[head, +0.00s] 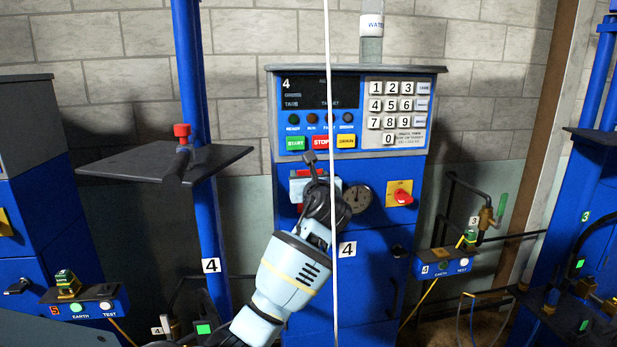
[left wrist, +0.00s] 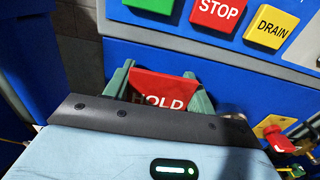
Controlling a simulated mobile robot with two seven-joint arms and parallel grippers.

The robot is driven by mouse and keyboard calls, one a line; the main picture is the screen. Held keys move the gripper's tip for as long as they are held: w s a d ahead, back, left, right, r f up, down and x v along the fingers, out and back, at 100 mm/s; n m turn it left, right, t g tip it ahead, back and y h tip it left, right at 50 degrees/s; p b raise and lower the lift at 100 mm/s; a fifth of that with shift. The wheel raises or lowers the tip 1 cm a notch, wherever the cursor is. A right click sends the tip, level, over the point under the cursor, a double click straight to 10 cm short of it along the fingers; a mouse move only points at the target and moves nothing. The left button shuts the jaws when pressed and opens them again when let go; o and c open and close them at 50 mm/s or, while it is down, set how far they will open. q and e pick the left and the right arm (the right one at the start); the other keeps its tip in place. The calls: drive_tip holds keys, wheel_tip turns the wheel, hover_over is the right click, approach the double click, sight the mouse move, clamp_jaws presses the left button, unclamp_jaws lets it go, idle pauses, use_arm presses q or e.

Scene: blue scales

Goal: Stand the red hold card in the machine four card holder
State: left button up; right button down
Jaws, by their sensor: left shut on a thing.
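The red hold card (left wrist: 163,86), with white lettering HOLD partly hidden, stands between the two green fingers of my left gripper (left wrist: 160,84) in the left wrist view. The gripper is shut on it. In the head view my left gripper (head: 307,178) is in front of the blue front of machine four (head: 375,235), below its START and STOP buttons. Only small red patches show beside the hand there. The card holder cannot be made out clearly. I cannot tell whether the card touches it. My right gripper is in neither view.
A gauge (head: 357,197) and a red knob on a yellow plate (head: 400,193) are right of the hand. A dark shelf (head: 125,163) with a red-topped valve (head: 182,131) juts out at left. A small EARTH/TEST box (head: 440,266) sits at lower right.

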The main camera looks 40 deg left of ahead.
use_arm(q)
wheel_tip(320, 180, down, 6)
drive_tip(key=shift+f, duration=0.2)
idle(1.0)
drive_tip(key=shift+f, duration=0.95)
idle(0.7)
drive_tip(key=o, duration=1.1)
drive_tip(key=shift+s+d, duration=0.1)
drive_tip(key=shift+v, duration=3.85)
